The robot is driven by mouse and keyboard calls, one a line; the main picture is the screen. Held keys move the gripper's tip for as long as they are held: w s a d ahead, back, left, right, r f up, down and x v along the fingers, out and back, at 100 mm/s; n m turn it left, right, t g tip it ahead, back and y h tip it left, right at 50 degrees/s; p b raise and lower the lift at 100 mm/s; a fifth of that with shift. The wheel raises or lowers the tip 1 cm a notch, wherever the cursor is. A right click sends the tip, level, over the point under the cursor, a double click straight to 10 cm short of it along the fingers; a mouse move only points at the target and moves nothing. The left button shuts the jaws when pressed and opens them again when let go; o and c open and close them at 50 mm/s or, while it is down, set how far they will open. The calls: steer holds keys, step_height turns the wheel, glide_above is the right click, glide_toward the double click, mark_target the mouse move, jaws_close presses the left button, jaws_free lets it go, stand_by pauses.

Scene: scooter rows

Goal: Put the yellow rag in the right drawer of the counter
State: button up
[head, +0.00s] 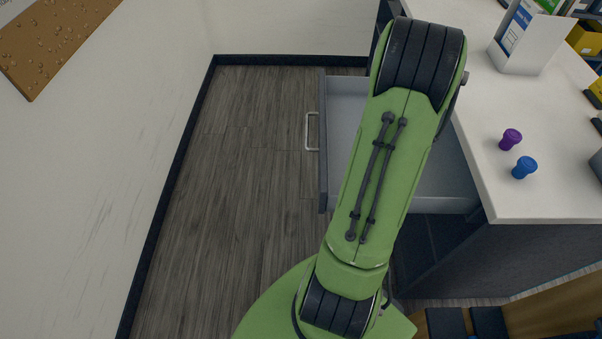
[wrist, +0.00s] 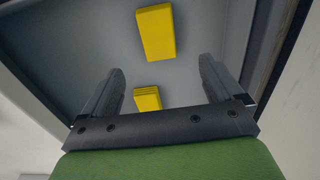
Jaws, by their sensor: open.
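A drawer of the counter stands pulled out in the head view (head: 345,105), and my arm covers part of its inside. The wrist view looks into a grey drawer interior (wrist: 95,50). A small yellow piece with layered edges (wrist: 147,98), looking like a folded rag, shows between my fingers. A larger plain yellow block-like piece (wrist: 156,32) shows beyond the fingertips. I cannot tell for certain which is the rag. My gripper (wrist: 163,68) is open, and neither piece appears clamped. The gripper is hidden in the head view.
The white counter top (head: 540,190) holds a purple knob-like piece (head: 510,139), a blue one (head: 524,167) and a white holder (head: 523,40). The wood floor (head: 230,180) left of the drawer is clear, up to a white wall.

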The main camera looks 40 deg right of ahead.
steer(key=w+a+r+n+t+h, duration=0.15)
steer(key=w+a+r, duration=0.35)
steer(key=a, duration=0.5)
steer(key=w+a+r+n+t, duration=0.1)
steer(key=w+a+r+n, duration=0.2)
steer(key=a+r, duration=0.65)
steer(key=s+a+n+t, duration=0.1)
steer(key=s+a, duration=0.3)
steer(key=a, duration=0.4)
steer(key=s+a+n+t+y, duration=0.1)
steer(key=s+a+n+t, duration=0.1)
steer(key=s+a, duration=0.3)
steer(key=a+n, duration=0.1)
steer(key=a, duration=0.3)
steer(key=shift+r, duration=0.25)
steer(key=shift+r+n+y, duration=0.1)
steer(key=shift+n+y, duration=0.15)
